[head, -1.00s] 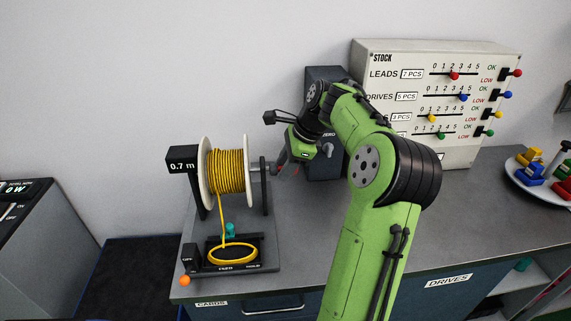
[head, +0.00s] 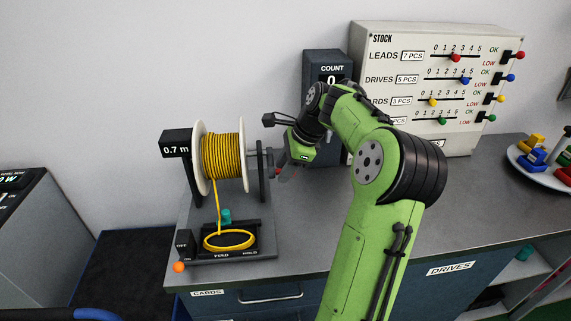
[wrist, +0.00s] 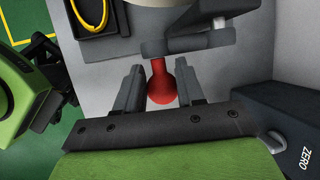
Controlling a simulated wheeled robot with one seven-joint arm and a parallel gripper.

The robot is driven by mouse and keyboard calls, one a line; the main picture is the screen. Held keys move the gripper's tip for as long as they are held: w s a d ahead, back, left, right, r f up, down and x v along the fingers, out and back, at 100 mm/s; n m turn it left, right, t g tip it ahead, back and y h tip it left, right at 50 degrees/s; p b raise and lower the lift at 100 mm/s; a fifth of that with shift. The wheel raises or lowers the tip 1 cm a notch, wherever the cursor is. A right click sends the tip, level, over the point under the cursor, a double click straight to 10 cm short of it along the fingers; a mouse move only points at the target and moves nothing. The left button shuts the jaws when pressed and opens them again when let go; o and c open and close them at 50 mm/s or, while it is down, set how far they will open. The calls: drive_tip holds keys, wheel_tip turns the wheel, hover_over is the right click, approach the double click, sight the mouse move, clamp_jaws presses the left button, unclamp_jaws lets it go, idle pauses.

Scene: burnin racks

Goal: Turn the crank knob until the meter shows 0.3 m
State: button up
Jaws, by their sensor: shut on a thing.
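The spool of yellow cable (head: 222,156) stands on a dark stand on the counter in the head view. The meter (head: 176,149) at its upper left reads 0.7 m. The crank is on the spool's right side. Its red knob (wrist: 161,88) shows between the two fingers in the wrist view. My gripper (wrist: 158,78) is shut on the knob, with one finger on each side. In the head view my gripper (head: 281,167) is just right of the stand, and the arm hides much of the crank there.
A yellow cable loop (head: 230,240) lies at the stand's front, by a teal peg (head: 226,216). A dark COUNT box (head: 327,68) showing 0 and the STOCK panel (head: 440,90) stand behind my arm. The counter to the right (head: 475,200) is clear up to a plate of coloured parts.

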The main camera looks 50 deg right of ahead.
drive_tip(key=shift+w+r, duration=0.15)
drive_tip(key=shift+r, duration=0.05)
drive_tip(key=shift+w+d+f+b, duration=0.15)
drive_tip(key=shift+w+f, duration=0.1)
drive_tip(key=shift+f, duration=0.35)
drive_tip(key=shift+w+d+f+b, duration=0.15)
drive_tip(key=shift+w+f, duration=0.1)
drive_tip(key=shift+f, duration=0.3)
drive_tip(key=shift+w, duration=0.1)
drive_tip(key=shift+w+d+f+p, duration=0.45)
drive_tip(key=shift+w+d+f, duration=0.3)
drive_tip(key=shift+f, duration=0.15)
drive_tip(key=shift+c, duration=0.2)
